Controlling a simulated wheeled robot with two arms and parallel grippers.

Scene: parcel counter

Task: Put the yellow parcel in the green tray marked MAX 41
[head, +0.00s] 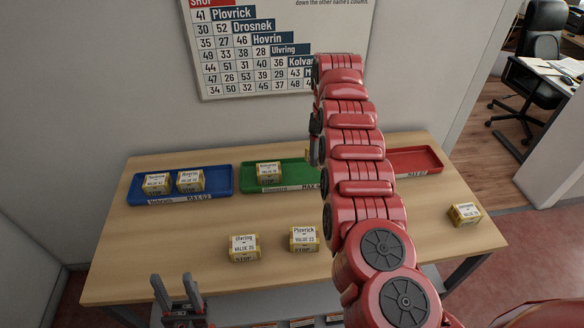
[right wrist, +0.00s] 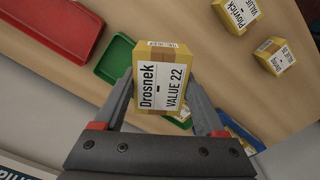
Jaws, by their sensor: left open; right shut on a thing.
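My right gripper (right wrist: 162,84) is shut on a yellow parcel (right wrist: 160,72), labelled Drosnek, VALUE 22, and holds it above the green tray in the right wrist view. In the head view my own right arm mostly hides that parcel. The green tray (head: 250,182) stands at the middle back of the table, its MAX label partly covered by the arm. A similar yellow parcel (head: 268,172) lies in its left part. The green tray also shows in the right wrist view (right wrist: 114,62). My left gripper (head: 177,288) is open and empty at the table's front left.
A blue tray (head: 218,182) holds two parcels at the left. A red tray (head: 425,160) at the right looks empty where visible. Loose parcels lie at the front middle (head: 244,248), (head: 304,239), and a parcel (head: 465,214) at the right. A name chart hangs behind.

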